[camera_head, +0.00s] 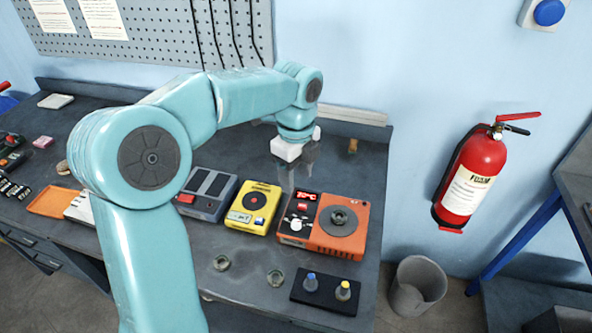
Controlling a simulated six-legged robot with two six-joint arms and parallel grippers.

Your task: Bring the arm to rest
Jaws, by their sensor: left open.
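My left arm, teal, rises from the lower left and reaches across the bench. Its gripper (298,172) points down above the back of the dark bench, behind the orange device (352,228). The white gripper body shows below the wrist; the fingers are faint and small, open, with nothing seen between them. The gripper looks apart from the devices, though its exact height is hard to judge. My right gripper does not show.
A yellow device (253,207) and a grey device (207,194) stand beside the orange one. A black holder (325,291) with blue and yellow-topped pieces lies near the front edge. A bin (417,287) and red extinguisher (472,178) are right of the bench.

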